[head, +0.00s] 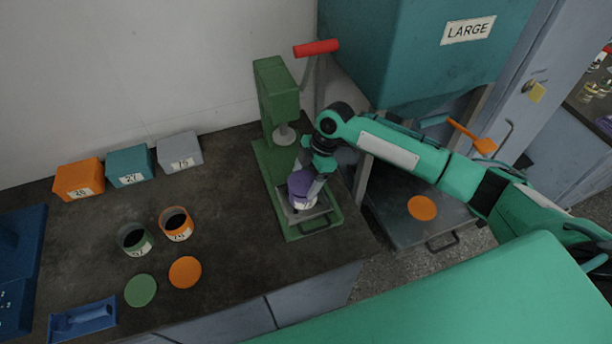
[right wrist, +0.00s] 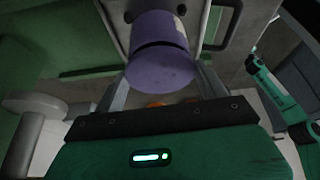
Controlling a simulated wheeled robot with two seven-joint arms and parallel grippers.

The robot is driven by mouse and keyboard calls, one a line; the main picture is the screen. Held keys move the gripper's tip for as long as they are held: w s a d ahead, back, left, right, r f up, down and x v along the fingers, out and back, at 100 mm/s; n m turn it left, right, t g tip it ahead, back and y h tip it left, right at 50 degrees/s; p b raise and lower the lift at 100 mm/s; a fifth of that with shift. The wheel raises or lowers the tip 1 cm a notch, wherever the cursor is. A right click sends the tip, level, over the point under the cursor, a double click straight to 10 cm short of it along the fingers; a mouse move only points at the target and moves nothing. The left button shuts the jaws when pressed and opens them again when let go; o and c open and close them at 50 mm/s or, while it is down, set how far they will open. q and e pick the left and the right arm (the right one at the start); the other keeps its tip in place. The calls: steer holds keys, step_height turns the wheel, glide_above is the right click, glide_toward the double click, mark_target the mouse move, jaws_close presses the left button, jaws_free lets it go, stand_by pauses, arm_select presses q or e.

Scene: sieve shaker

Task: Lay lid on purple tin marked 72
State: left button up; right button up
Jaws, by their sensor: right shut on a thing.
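The purple tin (head: 304,204) stands upright on the tray of the green press, its pale label partly in view; the number is too small to read. My right gripper (head: 308,182) is right above it, pointing down. In the right wrist view my right gripper (right wrist: 160,78) is shut on the purple lid (right wrist: 160,68), a finger on each side. The purple tin (right wrist: 157,25) lies just beyond the lid, with a dark gap showing between them. The lid is over the tin's mouth; whether any edge touches is unclear. My left gripper is not in view.
The green press (head: 275,95) with its red handle (head: 316,47) rises behind the tin. Two open tins, green (head: 135,239) and orange (head: 176,224), stand left, near a green lid (head: 140,291) and an orange lid (head: 185,272). A teal hopper (head: 420,50) stands right.

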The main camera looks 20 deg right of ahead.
steer(key=shift+p, duration=0.3)
steer(key=shift+f, duration=0.45)
stand_by(1.4)
steer(key=o, duration=1)
step_height(320, 180, up, 20)
steer(key=b, duration=0.3)
steer(key=shift+b, duration=0.35)
steer(key=shift+f, duration=0.1)
